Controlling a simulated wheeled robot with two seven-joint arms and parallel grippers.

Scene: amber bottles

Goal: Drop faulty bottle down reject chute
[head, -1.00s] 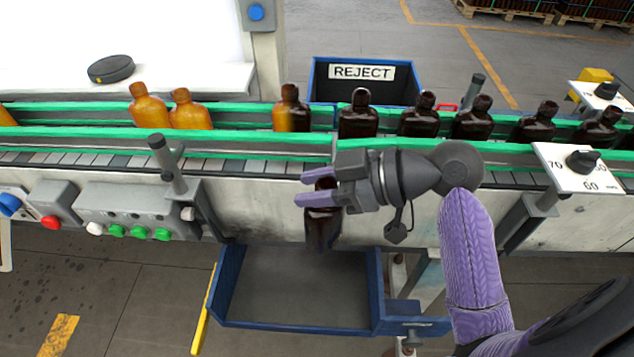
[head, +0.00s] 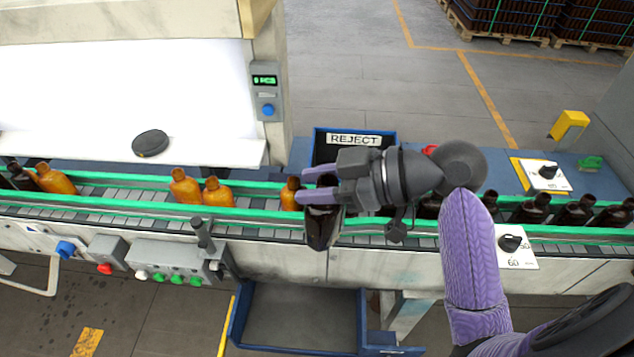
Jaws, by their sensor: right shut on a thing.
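My right gripper (head: 318,192) is shut on a dark amber bottle (head: 320,228), held upright over the near guide rail of the conveyor. The fingers close around its upper part. Behind the gripper, at the conveyor's far side, stands the blue chute bin with a white REJECT label (head: 354,139); the gripper and arm hide part of it. More bottles stand on the conveyor: lit orange ones (head: 186,188) to the left and dark ones (head: 530,208) to the right. My left gripper is not in view.
Green guide rails (head: 250,214) run along both sides of the conveyor. A blue open tray (head: 300,315) sits below its near side. A control box with buttons (head: 175,262) is at the front left. A black round puck (head: 150,143) lies on the white ledge.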

